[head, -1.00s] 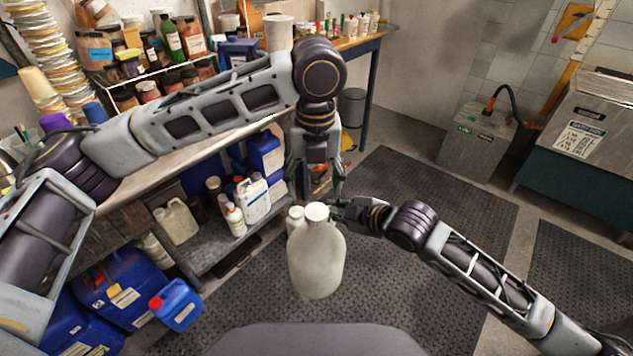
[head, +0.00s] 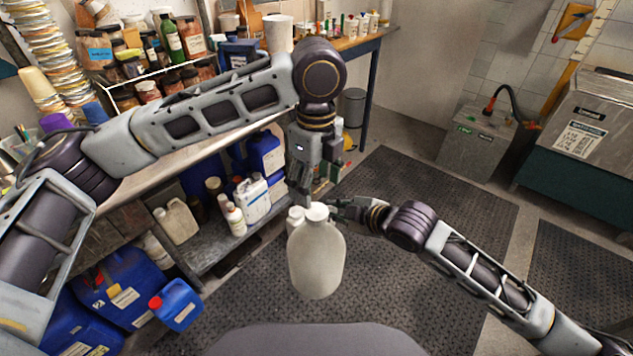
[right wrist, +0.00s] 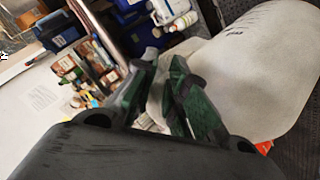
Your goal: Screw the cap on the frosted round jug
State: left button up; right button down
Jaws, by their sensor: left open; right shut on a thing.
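The frosted round jug (head: 316,262) hangs upright over the floor mat in the middle of the head view. Its white cap (head: 318,212) sits at the top of the neck; whether it is tight cannot be told. A second pale round part shows just left of the cap. My right gripper (head: 338,209) is shut on the jug near its neck, from the right. In the right wrist view its green-padded fingers (right wrist: 168,98) are against the jug's upper part, with the pale body (right wrist: 255,70) to the right. My left gripper (head: 303,192) is open, pointing down just above the cap.
A workbench with a lower shelf (head: 215,252) of bottles and canisters runs along the left. Blue canisters (head: 122,285) stand on the floor at lower left. A grey metal box (head: 478,145) stands at right. The matted floor (head: 420,170) around the jug is clear.

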aim_at(316, 211)
pick_arm(q)
jog(key=n, duration=0.4)
jog(key=shift+n, duration=0.4)
jog(key=n, duration=0.4)
jog(key=shift+s+d+n, duration=0.1)
jog(key=shift+n, duration=0.2)
jog(key=n, duration=0.4)
jog(key=shift+n, duration=2.3)
jog(key=shift+f, duration=0.1)
jog(key=shift+f, duration=3.95)
